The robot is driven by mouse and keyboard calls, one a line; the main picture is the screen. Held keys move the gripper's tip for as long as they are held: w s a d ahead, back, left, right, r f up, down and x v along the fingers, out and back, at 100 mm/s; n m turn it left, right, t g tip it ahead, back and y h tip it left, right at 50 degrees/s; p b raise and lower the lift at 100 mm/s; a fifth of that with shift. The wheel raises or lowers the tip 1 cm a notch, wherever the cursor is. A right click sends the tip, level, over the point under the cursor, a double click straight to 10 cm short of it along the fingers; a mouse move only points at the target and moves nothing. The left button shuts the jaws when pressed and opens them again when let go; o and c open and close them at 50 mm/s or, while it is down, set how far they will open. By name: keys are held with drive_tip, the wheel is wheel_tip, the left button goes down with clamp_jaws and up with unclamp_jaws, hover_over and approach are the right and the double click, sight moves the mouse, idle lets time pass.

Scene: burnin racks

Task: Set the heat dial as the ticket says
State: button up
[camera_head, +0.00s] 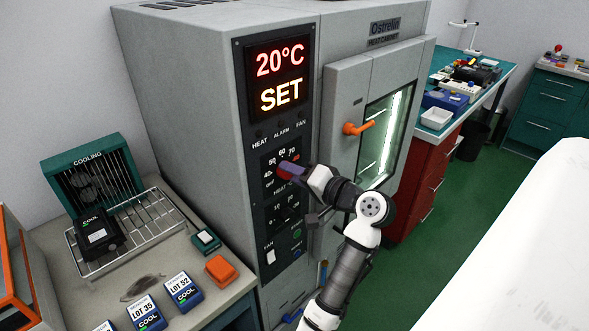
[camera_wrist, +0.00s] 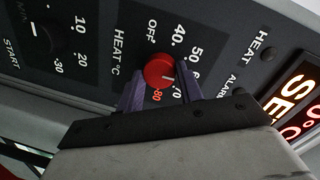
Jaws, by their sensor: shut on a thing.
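The heat dial is a round red knob (camera_wrist: 160,70) on the dark panel of the grey heat cabinet (camera_head: 190,110). Its scale runs from OFF through 40 and 50 to a red 80. A short white mark on the knob points to the 70–80 side, apparently near 70. My gripper (camera_wrist: 162,88) has a purple finger on each side of the knob and is shut on it. In the head view my gripper (camera_head: 289,172) covers most of the dial. The cabinet display (camera_head: 279,77) reads 20°C and SET. I cannot make out a ticket with a heat setting.
A timer dial (camera_wrist: 55,37) marked MIN sits below the heat dial, with a FAN switch (camera_head: 270,257) lower down. The cabinet door has an orange handle (camera_head: 357,129). The left bench holds a cooling rack (camera_head: 150,215) and blocks marked COOL (camera_head: 183,291).

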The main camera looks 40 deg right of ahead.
drive_tip(key=shift+m, duration=0.3)
drive_tip(key=o, duration=1)
drive_tip(key=s+b, duration=0.1)
drive_tip(key=s, duration=0.3)
drive_tip(key=s+d+r+b, duration=0.1)
drive_tip(key=s, duration=0.4)
drive_tip(key=s+d+b, duration=0.1)
drive_tip(key=s+b, duration=0.1)
drive_tip(key=s, duration=0.2)
drive_tip(key=shift+s+r, duration=0.25)
drive_tip(key=shift+s, duration=0.05)
